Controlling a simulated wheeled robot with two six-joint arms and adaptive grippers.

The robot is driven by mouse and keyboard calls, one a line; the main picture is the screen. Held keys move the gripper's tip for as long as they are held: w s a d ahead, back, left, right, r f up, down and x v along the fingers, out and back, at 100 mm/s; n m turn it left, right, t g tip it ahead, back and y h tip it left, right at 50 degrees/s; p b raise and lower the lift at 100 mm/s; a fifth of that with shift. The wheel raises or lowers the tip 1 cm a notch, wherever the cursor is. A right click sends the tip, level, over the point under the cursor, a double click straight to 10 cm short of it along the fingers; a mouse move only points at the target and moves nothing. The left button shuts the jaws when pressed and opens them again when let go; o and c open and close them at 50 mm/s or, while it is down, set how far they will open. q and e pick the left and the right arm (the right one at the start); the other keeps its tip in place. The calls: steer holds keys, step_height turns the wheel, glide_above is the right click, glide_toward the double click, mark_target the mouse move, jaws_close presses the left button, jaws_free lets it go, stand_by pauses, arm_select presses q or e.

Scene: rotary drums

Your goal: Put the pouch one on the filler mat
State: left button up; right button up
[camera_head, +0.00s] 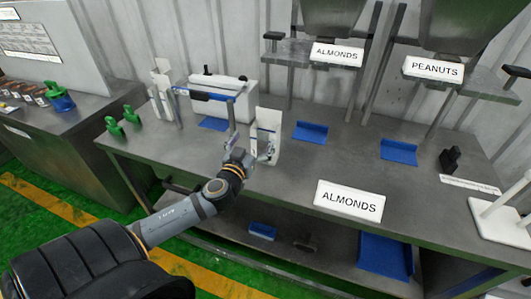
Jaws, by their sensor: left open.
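A pale, upright pouch (269,122) stands on the grey workbench, left of the middle. My left gripper (262,154) is open at the pouch's lower front, and its fingers partly overlap the pouch. I cannot tell whether they touch it. A blue mat (311,132) lies on the bench under the almonds filler, just right of the pouch. Another blue mat (399,151) lies under the peanuts filler. Which one is the filler mat is not marked. My right gripper is not in view.
A white sealer-like machine (220,95) with a blue bar stands left of the pouch. More pale pouches (163,88) stand farther left, beside green clips (122,121). An almonds sign (349,200) stands at the bench's front edge. A black object (450,160) stands at right.

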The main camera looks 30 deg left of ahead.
mark_target(268, 121)
arm_select(q)
steer(key=x, duration=0.3)
steer(key=p+x, duration=0.1)
steer(key=x, duration=0.2)
steer(key=p+x, duration=0.1)
steer(key=x, duration=0.2)
steer(key=shift+w+d+f, duration=0.15)
steer(key=shift+d+f, duration=0.2)
steer(key=shift+f, duration=0.15)
steer(key=shift+c, duration=0.3)
steer(key=shift+c, duration=1.2)
steer(key=c, duration=1.3)
